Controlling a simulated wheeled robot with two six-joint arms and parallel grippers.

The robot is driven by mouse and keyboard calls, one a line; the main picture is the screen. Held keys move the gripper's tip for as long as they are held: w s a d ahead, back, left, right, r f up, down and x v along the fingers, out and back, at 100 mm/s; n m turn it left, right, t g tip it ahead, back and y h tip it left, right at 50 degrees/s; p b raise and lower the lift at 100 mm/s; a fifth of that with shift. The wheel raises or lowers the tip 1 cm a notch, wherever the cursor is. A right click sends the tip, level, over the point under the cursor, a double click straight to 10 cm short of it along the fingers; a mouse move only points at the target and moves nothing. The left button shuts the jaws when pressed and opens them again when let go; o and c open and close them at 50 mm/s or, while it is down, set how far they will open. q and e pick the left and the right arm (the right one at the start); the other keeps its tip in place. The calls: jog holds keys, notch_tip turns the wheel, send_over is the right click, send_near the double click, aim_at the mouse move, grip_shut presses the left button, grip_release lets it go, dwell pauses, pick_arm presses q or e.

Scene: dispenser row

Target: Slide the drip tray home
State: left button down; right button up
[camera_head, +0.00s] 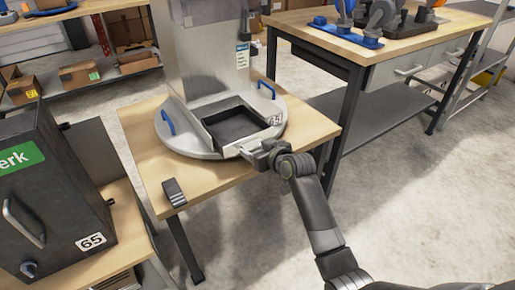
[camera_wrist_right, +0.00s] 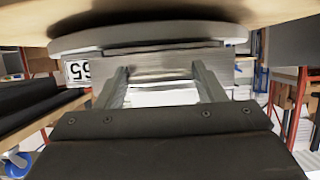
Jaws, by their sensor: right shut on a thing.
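The drip tray (camera_head: 240,127) is a rectangular tray with a dark inside and a pale metal rim. It lies at the foot of the grey dispenser (camera_head: 205,65), over the round grey base (camera_head: 178,138). My right gripper (camera_head: 258,152) is shut on the tray's front edge. In the right wrist view, the two fingers of my right gripper (camera_wrist_right: 162,88) reach to the metal front of the drip tray (camera_wrist_right: 160,58); a label reading 65 shows beside them. The exact grip is partly hidden by the fingers. My left gripper is not in view.
The dispenser stands on a wooden table (camera_head: 145,140) with a small dark device (camera_head: 174,192) near its front left corner. Blue handles (camera_head: 167,122) stand on the round base. A dark cabinet (camera_head: 60,190) is at left. A workbench (camera_head: 390,45) is behind right.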

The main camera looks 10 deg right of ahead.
aim_at(251, 141)
dwell(0.4)
jog(key=shift+w, duration=0.15)
jog(key=shift+w+a+b, duration=0.3)
jog(key=shift+w+b, duration=0.05)
jog(key=shift+w, duration=0.45)
jog(key=shift+w+a+b, duration=0.3)
jog(key=shift+w, duration=0.45)
jog(key=shift+w+a+b, duration=0.3)
jog(key=shift+w+b, duration=0.05)
jog(key=shift+w, duration=0.45)
jog(key=o, duration=1.7)
jog(key=shift+o, duration=0.3)
jog(key=shift+f, duration=0.1)
jog(key=shift+f, duration=0.1)
